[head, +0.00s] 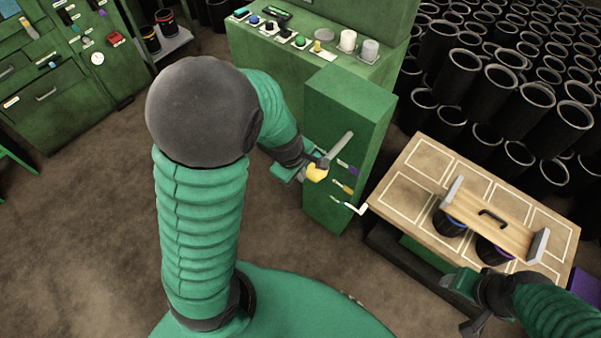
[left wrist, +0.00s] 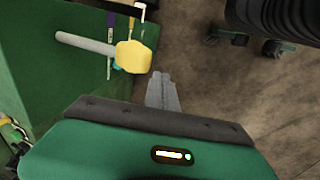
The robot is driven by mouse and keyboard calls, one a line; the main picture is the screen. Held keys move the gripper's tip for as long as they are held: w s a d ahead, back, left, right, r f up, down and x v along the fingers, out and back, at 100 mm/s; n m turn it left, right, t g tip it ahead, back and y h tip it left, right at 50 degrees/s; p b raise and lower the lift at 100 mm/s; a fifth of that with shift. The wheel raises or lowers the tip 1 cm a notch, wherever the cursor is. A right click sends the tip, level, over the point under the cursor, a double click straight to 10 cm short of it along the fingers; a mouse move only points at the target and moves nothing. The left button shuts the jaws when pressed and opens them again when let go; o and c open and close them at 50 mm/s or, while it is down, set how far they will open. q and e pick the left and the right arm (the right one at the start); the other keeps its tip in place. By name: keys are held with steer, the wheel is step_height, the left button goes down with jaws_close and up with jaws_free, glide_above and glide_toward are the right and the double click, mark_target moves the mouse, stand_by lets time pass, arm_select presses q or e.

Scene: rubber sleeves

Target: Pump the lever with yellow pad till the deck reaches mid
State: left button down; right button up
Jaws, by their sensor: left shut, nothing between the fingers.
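The lever (head: 338,147) is a grey rod with a yellow pad (head: 317,172) at its end, sticking out of a green post (head: 345,110). In the left wrist view the yellow pad (left wrist: 133,56) is just beyond my left gripper (left wrist: 163,92). That gripper is shut and empty, beside the pad; contact cannot be told. The deck (head: 400,190) is a wooden top with white outlined cells. A white hooked pointer (head: 356,209) at its edge sits near the lowest of the purple, orange and teal marks (head: 343,187). My right gripper (head: 463,290) is low by the deck's front edge; its jaws are unclear.
A wooden carrier (head: 500,222) with a dark handle and grey ends lies on the deck over dark sleeves. Many black sleeves (head: 500,90) stand behind it. A green control console (head: 300,40) stands behind the post. Floor left of the post is clear.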

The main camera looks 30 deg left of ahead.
mark_target(332, 154)
arm_select(q)
steer(key=shift+g, duration=0.4)
steer(key=w+r+p, duration=0.1)
steer(key=w+d+r+p, duration=0.1)
steer(key=r, duration=0.1)
steer(key=w+r+p, duration=0.1)
steer(key=r, duration=0.1)
steer(key=shift+w+d, duration=0.25)
steer(key=shift+w, duration=0.15)
steer(key=w+r+g+p, duration=0.2)
steer(key=w+r, duration=0.1)
steer(key=r, duration=0.4)
steer(key=shift+w+p, duration=0.15)
steer(key=shift+p, duration=0.15)
step_height(332, 154, down, 14)
steer(key=shift+p, duration=0.5)
